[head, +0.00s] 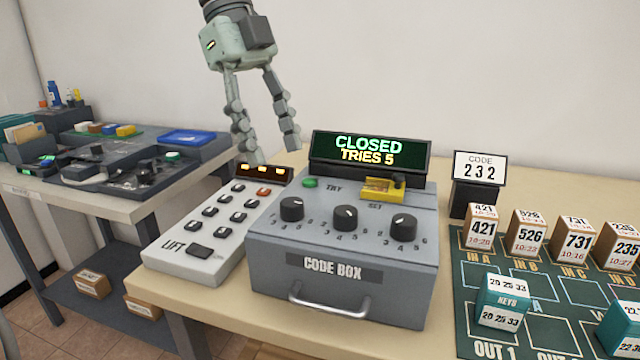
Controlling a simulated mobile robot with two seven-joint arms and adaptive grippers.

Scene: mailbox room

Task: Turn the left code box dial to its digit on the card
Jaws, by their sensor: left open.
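The grey code box (352,270) stands on the table with three black dials on its sloped top. The left dial (292,209) is a dark knob with small digits around it; its exact setting is too small to tell. The middle dial (345,217) and right dial (403,227) are beside it. The display (368,150) reads CLOSED, TRIES 5. The code card (479,168) reads 232. My left gripper (271,154) is open and empty, fingers pointing down, above and behind the left dial, apart from it. My right gripper is out of view.
A keypad labelled LIFT (205,232) stands close on the left of the box. A yellow part (382,189) and a green button (310,183) are on the box top. Labelled blocks stand on a green mat (470,310) at right. A handle (331,304) projects in front.

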